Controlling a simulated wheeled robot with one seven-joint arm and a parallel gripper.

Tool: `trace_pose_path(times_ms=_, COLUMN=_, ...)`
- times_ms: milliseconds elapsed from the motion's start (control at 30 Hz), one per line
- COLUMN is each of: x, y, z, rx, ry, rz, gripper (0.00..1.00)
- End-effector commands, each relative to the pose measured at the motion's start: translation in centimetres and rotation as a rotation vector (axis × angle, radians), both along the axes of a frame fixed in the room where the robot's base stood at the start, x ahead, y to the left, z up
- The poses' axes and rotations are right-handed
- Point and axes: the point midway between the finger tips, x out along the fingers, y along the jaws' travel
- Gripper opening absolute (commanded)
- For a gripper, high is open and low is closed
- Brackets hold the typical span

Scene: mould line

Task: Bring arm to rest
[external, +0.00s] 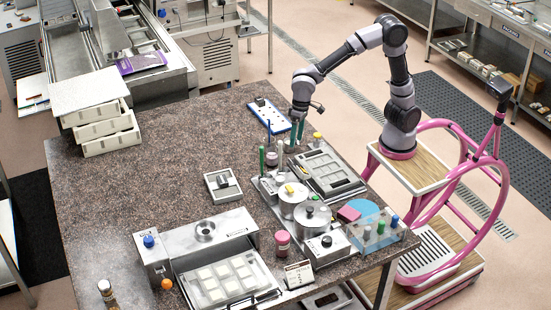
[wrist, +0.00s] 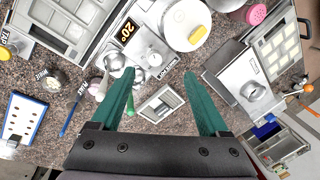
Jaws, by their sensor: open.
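My arm stands on a wheeled base with a pink frame at the right of the external view, bent over the granite table (external: 120,192). My gripper (external: 297,131) points down above the table's far right part, near the blue-and-white board (external: 269,116). In the wrist view my gripper (wrist: 161,88) shows two green fingers set wide apart. It is open, and nothing is between the fingertips except table surface and part of a small framed tray (wrist: 160,103) beyond. The board also shows at the left of the wrist view (wrist: 23,118).
Below my gripper stand a metal mould tray (external: 322,170), round steel pots (external: 311,215) and upright green-handled tools (external: 262,160). A steel machine with white blocks (external: 220,282) is at the front. Stacked white trays (external: 105,130) stand at the left. The table's middle left is clear.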

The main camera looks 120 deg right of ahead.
Motion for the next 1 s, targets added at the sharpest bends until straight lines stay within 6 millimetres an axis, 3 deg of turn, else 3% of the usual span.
trace_pose_path(times_ms=33, x=-1.7, y=0.6, z=2.2, rx=0.011, ry=-0.041, rz=0.029, gripper=0.78)
trace_pose_path(times_ms=100, x=-3.8, y=1.3, z=4.3, rx=0.019, ry=-0.087, rz=0.075, gripper=0.78)
trace_pose_path(times_ms=400, x=-14.1, y=4.2, z=10.8, rx=-0.003, ry=-0.288, rz=0.272, gripper=0.78)
trace_pose_path(times_ms=600, x=-20.8, y=5.8, z=12.2, rx=-0.063, ry=-0.413, rz=0.394, gripper=0.78)
trace_pose_path(times_ms=700, x=-23.2, y=6.3, z=12.3, rx=-0.094, ry=-0.457, rz=0.44, gripper=0.78)
trace_pose_path(times_ms=833, x=-25.1, y=6.7, z=12.1, rx=-0.124, ry=-0.492, rz=0.477, gripper=0.78)
trace_pose_path(times_ms=1000, x=-25.8, y=6.8, z=11.9, rx=-0.137, ry=-0.505, rz=0.492, gripper=0.78)
